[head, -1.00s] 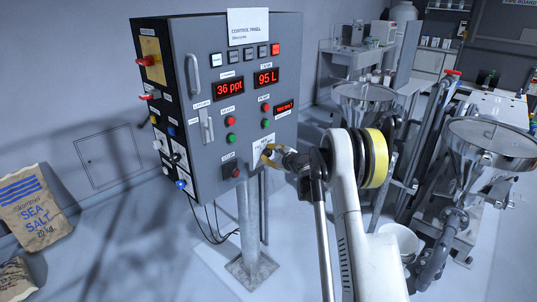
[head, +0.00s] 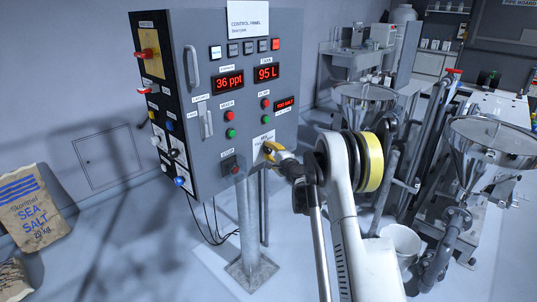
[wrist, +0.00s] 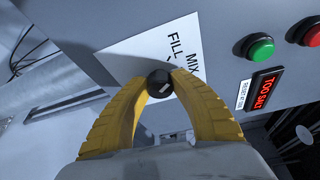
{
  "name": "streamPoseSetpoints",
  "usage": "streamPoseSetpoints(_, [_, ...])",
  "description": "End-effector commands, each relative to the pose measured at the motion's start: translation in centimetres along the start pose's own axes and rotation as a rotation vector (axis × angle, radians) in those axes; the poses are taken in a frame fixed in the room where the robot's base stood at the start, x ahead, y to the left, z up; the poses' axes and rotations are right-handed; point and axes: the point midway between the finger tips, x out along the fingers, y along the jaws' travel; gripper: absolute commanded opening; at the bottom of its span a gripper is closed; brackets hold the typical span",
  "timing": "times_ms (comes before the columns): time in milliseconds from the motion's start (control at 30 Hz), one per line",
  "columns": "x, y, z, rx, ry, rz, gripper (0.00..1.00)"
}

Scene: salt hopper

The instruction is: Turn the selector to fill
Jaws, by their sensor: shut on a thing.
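The selector is a small black round knob (wrist: 159,84) with a short white mark. It sits by a white label (wrist: 140,50) reading FILL and MIX on the front of the grey control panel (head: 203,70). My gripper (wrist: 158,86) has its two yellow fingers closed on the knob from both sides. The mark lies on a slant; I cannot tell which word it points to. In the head view my gripper (head: 267,152) is at the panel's lower right corner and hides the knob.
Green (wrist: 257,47) and red buttons and a TOO SALT display (wrist: 265,92) are close by. A stop switch (head: 230,166) is left of my gripper. Steel hoppers (head: 365,98) stand to the right. A sea salt sack (head: 32,208) is at far left.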

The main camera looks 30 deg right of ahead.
Motion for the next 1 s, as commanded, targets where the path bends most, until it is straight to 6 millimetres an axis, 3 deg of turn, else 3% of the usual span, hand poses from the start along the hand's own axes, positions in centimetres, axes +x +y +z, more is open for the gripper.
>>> streamPoseSetpoints(333, [0.03,0.05,-0.07,-0.148,0.006,-0.057,0.0])
streamPoseSetpoints(900, [0.03,-0.07,-0.08,-0.18,0.006,-0.069,0.0])
streamPoseSetpoints(933, [0.03,-0.08,-0.08,-0.18,0.006,-0.069,0.34])
streamPoseSetpoints(1000, [0.03,-0.07,-0.07,-0.18,0.006,-0.069,0.53])
